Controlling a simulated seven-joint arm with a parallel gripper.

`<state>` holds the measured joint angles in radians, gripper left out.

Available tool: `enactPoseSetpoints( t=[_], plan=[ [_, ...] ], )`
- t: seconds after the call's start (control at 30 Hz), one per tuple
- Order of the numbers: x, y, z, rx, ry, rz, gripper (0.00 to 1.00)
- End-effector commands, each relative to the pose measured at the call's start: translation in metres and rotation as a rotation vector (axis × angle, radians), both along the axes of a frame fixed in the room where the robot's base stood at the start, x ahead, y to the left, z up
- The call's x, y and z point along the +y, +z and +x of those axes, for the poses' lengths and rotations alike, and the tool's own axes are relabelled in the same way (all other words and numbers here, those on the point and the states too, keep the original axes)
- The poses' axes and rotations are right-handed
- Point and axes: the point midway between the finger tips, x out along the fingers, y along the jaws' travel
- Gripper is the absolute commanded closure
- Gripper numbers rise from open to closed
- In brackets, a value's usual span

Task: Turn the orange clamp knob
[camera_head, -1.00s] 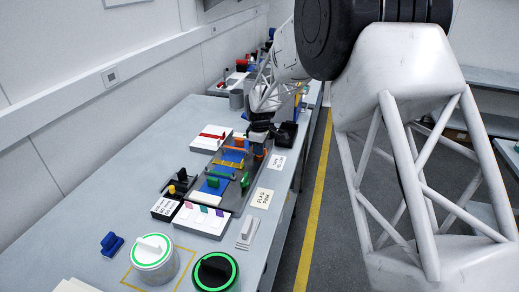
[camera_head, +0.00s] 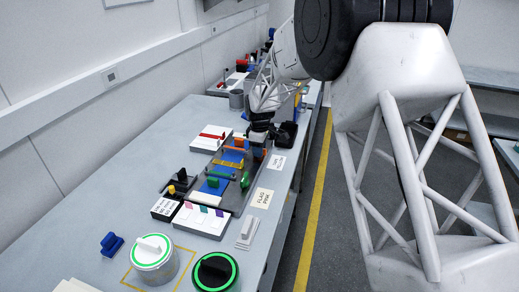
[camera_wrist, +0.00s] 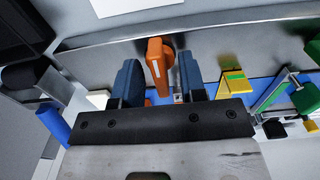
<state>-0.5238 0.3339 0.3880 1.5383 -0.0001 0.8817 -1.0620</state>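The orange clamp knob (camera_wrist: 157,60) shows in the wrist view as an upright orange bar on a grey metal fixture. My gripper (camera_wrist: 160,75) is open, with one dark blue finger on each side of the knob. Narrow gaps show between the knob and both fingers, so it does not look gripped. The knob's lower part is partly hidden near the gripper's black front plate. In the head view my gripper (camera_head: 259,137) is low over the far right end of the fixture, and orange parts show around it.
Green (camera_head: 245,181) and yellow (camera_wrist: 234,84) clamp parts stand along the fixture. A white block with a red bar (camera_head: 211,135) lies behind. Two round, green-ringed dials (camera_head: 155,245) (camera_head: 214,267) stand at the front. The table's left side is mostly clear.

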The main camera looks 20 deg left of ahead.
Motion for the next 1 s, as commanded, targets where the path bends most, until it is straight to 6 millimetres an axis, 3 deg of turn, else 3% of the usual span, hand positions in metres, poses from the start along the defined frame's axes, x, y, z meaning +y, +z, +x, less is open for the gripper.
enactPoseSetpoints(
  t=[0.27, 0.7, 1.0],
  plan=[
    [0.000, 0.018, 0.000, -0.002, 0.000, 0.001, 0.62],
    [0.000, 0.070, 0.000, -0.002, 0.000, 0.001, 0.62],
    [0.000, 0.078, 0.000, 0.000, 0.000, 0.000, 0.62]
  ],
)
